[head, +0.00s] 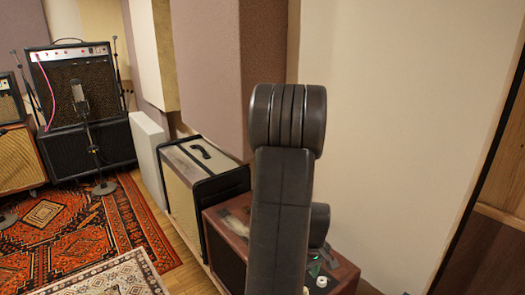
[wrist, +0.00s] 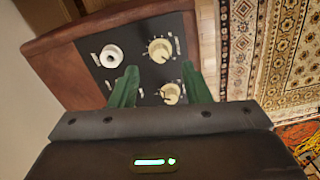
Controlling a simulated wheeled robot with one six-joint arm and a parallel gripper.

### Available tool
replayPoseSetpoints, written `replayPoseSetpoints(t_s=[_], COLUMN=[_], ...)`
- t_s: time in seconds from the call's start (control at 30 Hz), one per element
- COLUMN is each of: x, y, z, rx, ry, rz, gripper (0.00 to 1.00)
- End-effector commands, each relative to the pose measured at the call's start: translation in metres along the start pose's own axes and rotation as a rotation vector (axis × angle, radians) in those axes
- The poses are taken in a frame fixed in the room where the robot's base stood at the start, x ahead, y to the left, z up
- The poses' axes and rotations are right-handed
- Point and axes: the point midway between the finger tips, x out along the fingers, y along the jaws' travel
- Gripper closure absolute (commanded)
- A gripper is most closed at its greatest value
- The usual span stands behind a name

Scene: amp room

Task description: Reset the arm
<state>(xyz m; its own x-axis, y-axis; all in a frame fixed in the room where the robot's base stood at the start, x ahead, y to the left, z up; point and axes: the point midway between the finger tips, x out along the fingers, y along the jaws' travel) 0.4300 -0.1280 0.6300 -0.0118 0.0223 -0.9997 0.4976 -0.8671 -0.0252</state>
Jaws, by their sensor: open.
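My arm stands upright in the middle of the head view, in front of a reddish-brown amp (head: 228,240). In the wrist view my gripper (wrist: 159,76) shows two green fingers spread apart, with nothing between them. The fingers point over the brown amp's (wrist: 60,58) dark control panel, close to its knobs. A white knob (wrist: 111,56) is left of the fingers. A cream knob (wrist: 159,50) and another cream knob (wrist: 171,93) lie between or just beyond them. I cannot tell whether a finger touches the panel. In the head view my arm hides most of the gripper.
A cream-fronted amp (head: 185,195) stands left of the brown amp, along the wall. Farther back are a large black amp (head: 78,75) on a cabinet and a microphone on a stand (head: 90,140). Patterned rugs (head: 70,235) cover the floor at left. A pale wall panel (head: 400,120) is at right.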

Motion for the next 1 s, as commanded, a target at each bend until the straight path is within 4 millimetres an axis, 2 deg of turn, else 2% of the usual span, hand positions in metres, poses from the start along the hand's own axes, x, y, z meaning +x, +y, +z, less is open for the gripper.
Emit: replayPoseSetpoints(t_s=[0.03,0.4,0.43,0.5,1.0], x=[-0.015,-0.086,-0.068,-0.052,0.049], y=[0.0,0.0,-0.001,-0.001,-0.001], z=[0.0,0.0,0.001,0.001,0.001], rx=[0.0,0.0,0.0,0.0,0.0], ry=[0.003,0.002,-0.004,-0.005,-0.004], rz=[0.003,0.002,-0.004,-0.005,-0.004], gripper=[0.57,0.57,0.57,0.57,0.57])
